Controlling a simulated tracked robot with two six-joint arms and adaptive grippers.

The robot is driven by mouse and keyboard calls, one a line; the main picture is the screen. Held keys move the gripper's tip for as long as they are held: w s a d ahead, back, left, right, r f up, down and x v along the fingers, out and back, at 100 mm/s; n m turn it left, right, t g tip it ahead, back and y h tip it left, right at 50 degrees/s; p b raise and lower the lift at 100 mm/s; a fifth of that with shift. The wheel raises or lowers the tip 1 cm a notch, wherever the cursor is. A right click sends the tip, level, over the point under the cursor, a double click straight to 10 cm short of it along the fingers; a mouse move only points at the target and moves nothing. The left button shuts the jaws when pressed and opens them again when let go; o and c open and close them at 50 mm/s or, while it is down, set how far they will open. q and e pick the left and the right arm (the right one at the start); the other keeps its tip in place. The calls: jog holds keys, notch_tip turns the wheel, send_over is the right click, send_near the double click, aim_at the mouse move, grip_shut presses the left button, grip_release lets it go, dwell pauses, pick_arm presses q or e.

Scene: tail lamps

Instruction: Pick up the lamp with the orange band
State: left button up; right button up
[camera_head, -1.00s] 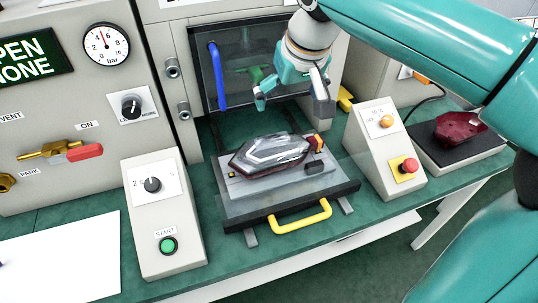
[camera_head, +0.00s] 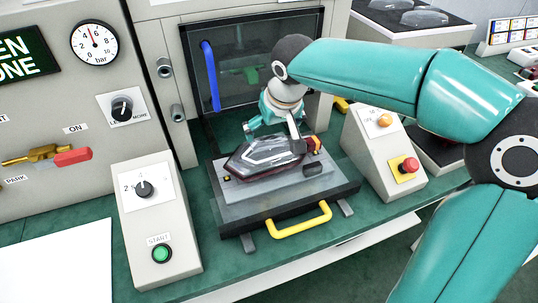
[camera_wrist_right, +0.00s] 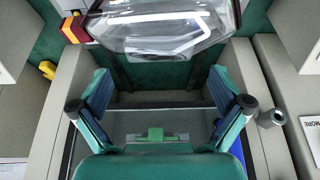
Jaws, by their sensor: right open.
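My right gripper (camera_head: 273,133) is just behind and above the lamp, open and empty. In the wrist view the fingers (camera_wrist_right: 160,90) are spread wide, with the lamp beyond them and not between them. My left gripper is not in view.
A yellow handle (camera_head: 300,222) sticks out at the tray's front. A red and yellow block (camera_head: 313,143) sits by the lamp's right end. Sloped control boxes stand left (camera_head: 160,220) and right (camera_head: 385,155). Clear lamps (camera_head: 425,18) lie on a dark tray at the back right.

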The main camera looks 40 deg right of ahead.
aim_at(269, 140)
jog(key=x, duration=0.4)
jog(key=shift+d+f, duration=0.15)
jog(key=shift+f, duration=0.2)
jog(key=c, duration=1.2)
jog(key=shift+c, duration=1.3)
jog(key=shift+w+r, duration=0.1)
jog(key=shift+r, duration=0.1)
